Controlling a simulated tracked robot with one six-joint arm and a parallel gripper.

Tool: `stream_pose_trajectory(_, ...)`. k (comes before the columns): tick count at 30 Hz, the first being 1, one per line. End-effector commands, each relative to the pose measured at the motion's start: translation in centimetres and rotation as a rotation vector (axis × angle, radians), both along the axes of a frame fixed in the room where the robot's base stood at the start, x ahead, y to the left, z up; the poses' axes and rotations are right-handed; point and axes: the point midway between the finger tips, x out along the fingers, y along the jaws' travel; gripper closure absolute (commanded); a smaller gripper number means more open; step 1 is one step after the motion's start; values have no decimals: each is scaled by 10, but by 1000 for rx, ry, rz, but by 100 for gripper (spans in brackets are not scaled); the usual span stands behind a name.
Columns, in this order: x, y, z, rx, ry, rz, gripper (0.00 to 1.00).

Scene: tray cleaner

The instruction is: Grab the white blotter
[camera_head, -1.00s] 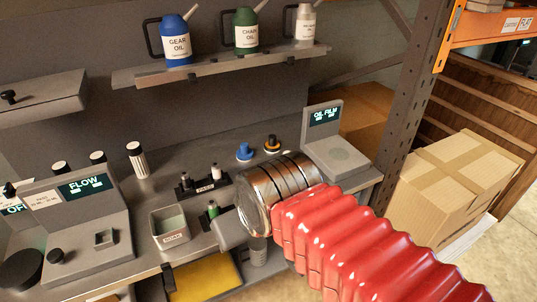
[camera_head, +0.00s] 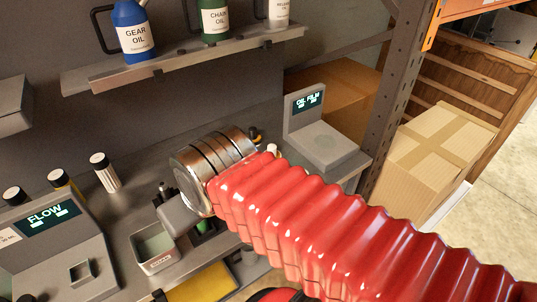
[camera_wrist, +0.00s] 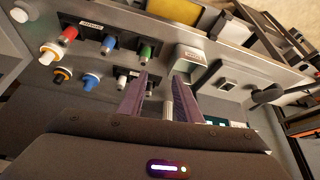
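I cannot tell for sure which white item is the blotter. My gripper (camera_wrist: 163,78) is open, with its two fingers apart, pointing over the bench. I see no contact with anything. In the head view my red-sleeved arm hides most of my gripper and part of the bench.
A small open labelled bin (camera_head: 155,262) and the FLOW device (camera_head: 65,255) stand near my gripper. Small racks and coloured knobs (camera_wrist: 90,82) lie across the bench. The OIL FILM device (camera_head: 325,140) stands right. A shelf of oil cans (camera_head: 180,60) runs above.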

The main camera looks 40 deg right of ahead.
Motion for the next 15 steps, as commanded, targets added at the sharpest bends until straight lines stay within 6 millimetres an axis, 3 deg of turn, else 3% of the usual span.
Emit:
stream_pose_trajectory(3, 0, 0, 0, 0, 0, 0, 69)
stream_pose_trajectory(8, 4, -5, -1, -7, -6, -13, 57)
stream_pose_trajectory(11, 15, -17, -3, -25, -25, -44, 54)
stream_pose_trajectory(15, 43, -53, -10, -76, -76, -120, 54)
